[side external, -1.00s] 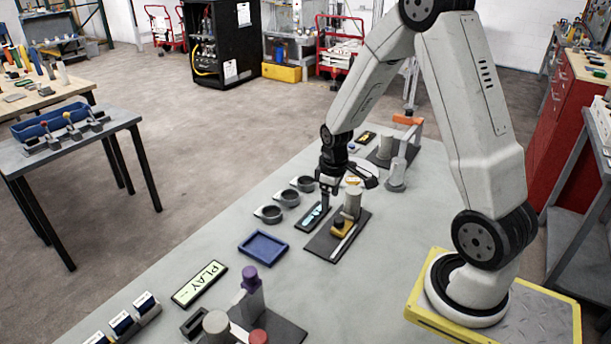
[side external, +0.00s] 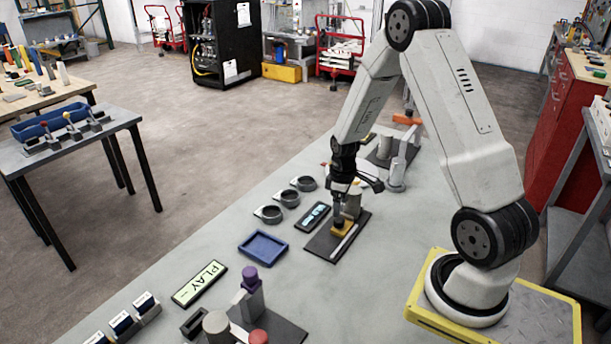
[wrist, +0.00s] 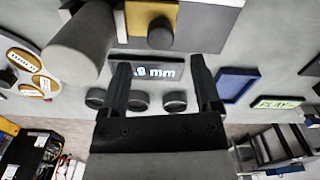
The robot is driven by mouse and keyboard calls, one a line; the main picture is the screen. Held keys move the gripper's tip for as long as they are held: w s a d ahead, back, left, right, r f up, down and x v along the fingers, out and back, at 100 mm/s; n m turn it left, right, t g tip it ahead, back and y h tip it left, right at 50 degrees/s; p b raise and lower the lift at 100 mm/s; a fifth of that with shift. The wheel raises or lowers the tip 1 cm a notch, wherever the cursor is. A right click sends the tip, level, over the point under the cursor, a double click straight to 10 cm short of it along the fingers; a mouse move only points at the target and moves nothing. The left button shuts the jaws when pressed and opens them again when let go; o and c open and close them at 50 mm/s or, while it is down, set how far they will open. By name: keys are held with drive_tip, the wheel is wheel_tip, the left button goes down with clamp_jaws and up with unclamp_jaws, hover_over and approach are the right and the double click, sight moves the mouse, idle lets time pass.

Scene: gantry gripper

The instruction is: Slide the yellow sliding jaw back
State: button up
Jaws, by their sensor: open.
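The yellow sliding jaw (side external: 341,229) sits on a dark base plate (side external: 322,246) with a pale rail along it. My gripper (side external: 339,209) is just above the jaw, in front of a grey cylinder (side external: 354,203) on the same plate. In the wrist view the yellow jaw (wrist: 137,20) carries a grey knob (wrist: 160,33). My gripper (wrist: 161,72) is open and empty there. The knob lies past the fingertips, within the span between them. I cannot tell whether a finger touches it. The grey cylinder (wrist: 78,45) is just left of the jaw.
A small display (side external: 312,217) stands beside the plate; its partly hidden reading ends in "mm". Several round dark cups (side external: 290,198), a blue tray (side external: 263,248) and a PLAY sign (side external: 199,283) are nearby. A purple-topped post (side external: 250,285) stands nearer the camera.

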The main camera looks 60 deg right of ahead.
sight(339, 219)
drive_tip(key=shift+f, duration=2.65)
clamp_jaws()
